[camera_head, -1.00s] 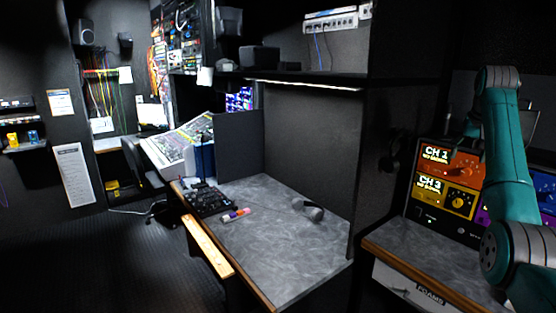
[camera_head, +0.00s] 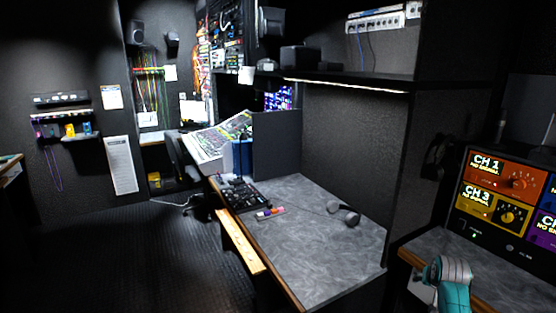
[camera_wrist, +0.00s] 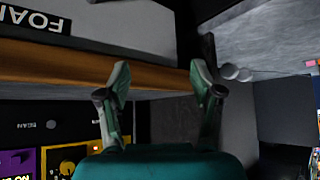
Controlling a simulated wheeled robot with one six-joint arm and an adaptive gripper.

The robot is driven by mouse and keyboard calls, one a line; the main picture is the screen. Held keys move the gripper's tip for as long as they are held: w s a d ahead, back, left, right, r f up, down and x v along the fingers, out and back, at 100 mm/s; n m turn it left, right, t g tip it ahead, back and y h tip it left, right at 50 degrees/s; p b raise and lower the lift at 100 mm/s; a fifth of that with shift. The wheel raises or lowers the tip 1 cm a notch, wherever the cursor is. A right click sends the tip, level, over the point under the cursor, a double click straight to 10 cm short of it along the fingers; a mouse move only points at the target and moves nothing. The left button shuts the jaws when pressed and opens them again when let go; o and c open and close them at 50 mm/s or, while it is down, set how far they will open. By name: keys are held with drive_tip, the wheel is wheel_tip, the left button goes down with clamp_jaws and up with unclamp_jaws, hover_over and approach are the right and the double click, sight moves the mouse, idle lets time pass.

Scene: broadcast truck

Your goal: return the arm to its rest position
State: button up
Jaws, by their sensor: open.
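My gripper (camera_wrist: 160,82) is open and empty in the wrist view. Its two teal fingers stand apart, with the wooden desk edge (camera_wrist: 60,67) beyond them. In the head view only a teal and grey part of my arm (camera_head: 451,280) shows at the lower right, in front of the right-hand desk.
A monitor rack (camera_head: 500,200) stands on the right desk (camera_head: 440,248). The middle desk (camera_head: 300,245) holds a control panel (camera_head: 240,195), coloured markers (camera_head: 270,213) and a dark grey object (camera_head: 345,211). Open floor (camera_head: 150,245) lies to the left.

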drive_tip(key=s+a+f+n+t, duration=0.2)
drive_tip(key=s+a+f+t, duration=0.1)
drive_tip(key=s+a+f, duration=1.55)
drive_tip(key=s+a+f+y, duration=0.1)
drive_tip(key=s+a, duration=0.6)
drive_tip(key=s, duration=0.3)
drive_tip(key=s+a+r+n+t+y, duration=0.1)
drive_tip(key=s+a+r+t, duration=0.15)
drive_tip(key=s, duration=0.65)
drive_tip(key=s+a+r+n+t, duration=0.1)
drive_tip(key=s+a+r, duration=0.3)
drive_tip(key=s, duration=0.5)
drive_tip(key=s+a+r+n+t+y, duration=0.1)
drive_tip(key=s+a+r, duration=0.2)
drive_tip(key=s+r, duration=1)
wheel_tip(320, 180, up, 2)
drive_tip(key=shift+s+a+r+n+y, duration=0.15)
drive_tip(key=shift+n+y, duration=0.15)
drive_tip(key=shift+y, duration=0.1)
